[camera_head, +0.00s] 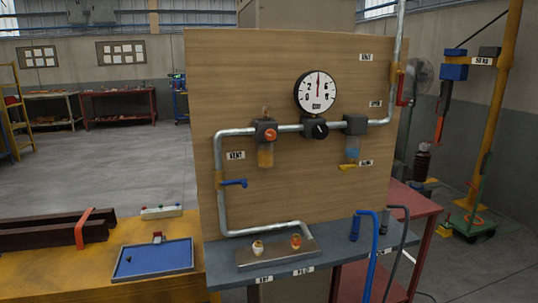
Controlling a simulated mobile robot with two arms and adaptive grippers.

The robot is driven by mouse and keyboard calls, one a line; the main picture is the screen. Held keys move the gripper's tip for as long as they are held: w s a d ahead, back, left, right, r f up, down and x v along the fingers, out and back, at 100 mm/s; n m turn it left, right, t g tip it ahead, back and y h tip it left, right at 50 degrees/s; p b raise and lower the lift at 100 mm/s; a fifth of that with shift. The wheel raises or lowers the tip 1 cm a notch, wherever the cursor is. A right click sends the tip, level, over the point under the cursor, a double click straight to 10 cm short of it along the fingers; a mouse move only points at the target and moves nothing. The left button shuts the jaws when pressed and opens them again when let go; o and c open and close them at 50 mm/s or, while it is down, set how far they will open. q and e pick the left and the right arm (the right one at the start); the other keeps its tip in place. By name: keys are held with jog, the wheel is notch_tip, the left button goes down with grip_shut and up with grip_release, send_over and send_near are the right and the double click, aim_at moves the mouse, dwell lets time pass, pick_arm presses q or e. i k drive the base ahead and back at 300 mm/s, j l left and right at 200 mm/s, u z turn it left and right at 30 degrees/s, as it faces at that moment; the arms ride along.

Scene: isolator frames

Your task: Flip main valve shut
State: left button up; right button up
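A wooden panel (290,190) carries metal piping. A red lever valve (402,88) sits on the vertical pipe (398,45) at the panel's upper right; its handle lies upright, roughly along the pipe. A small label (375,103) is left of it, too small to read surely, so I cannot confirm that this is the main valve. A blue lever valve (233,183) on the left pipe has its handle sideways, across the pipe. The round gauge (317,92) has its needle pointing about straight up. Neither gripper shows.
Blue and grey hoses (374,260) rise at the right of the grey bench ledge (225,252). Two fittings stand on a metal plate (275,256). A blue tray (152,271) lies on the yellow table at left. A green trolley (470,222) stands right; open floor is back left.

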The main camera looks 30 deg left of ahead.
aim_at(400, 73)
jog(key=i+l, duration=1.25)
jog(key=l, duration=0.25)
